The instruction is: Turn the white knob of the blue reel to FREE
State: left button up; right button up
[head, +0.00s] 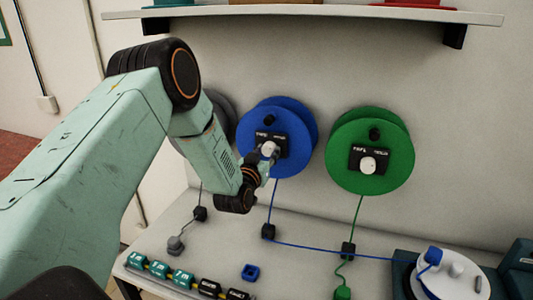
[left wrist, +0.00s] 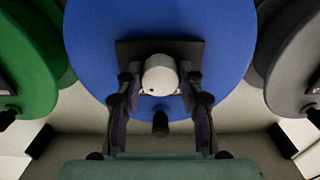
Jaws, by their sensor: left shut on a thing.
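The blue reel (head: 297,117) hangs on the wall between a grey and a green reel. It also fills the middle of the left wrist view (left wrist: 100,30). Its white knob (head: 268,148) sits on a black plate with small white lettering on either side, too small to read surely. In the left wrist view the white knob (left wrist: 160,70) shows a small dark dot near its lower left rim. My left gripper (head: 266,157) is shut on the knob, one finger on each side of it. My right gripper is not in view.
The green reel (head: 345,130) is close at the right, the grey reel (head: 219,105) partly behind my left arm. A shelf (head: 300,13) is above. Cords hang from the reels.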

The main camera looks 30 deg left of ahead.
pick_arm(q)
jog(key=n+b, duration=0.4)
jog(key=shift+n, duration=0.4)
jog(key=n+b, duration=0.4)
jog(key=shift+w+n, duration=0.1)
jog(key=shift+n, duration=0.2)
jog(key=n+b, duration=0.4)
jog(key=n, duration=0.1)
jog(key=shift+b, duration=0.3)
jog(key=shift+r+n+b, duration=0.2)
jog(key=shift+n+b, duration=1.2)
jog(key=shift+n, duration=0.4)
jog(key=o, duration=1.2)
jog(key=shift+d+f, duration=0.1)
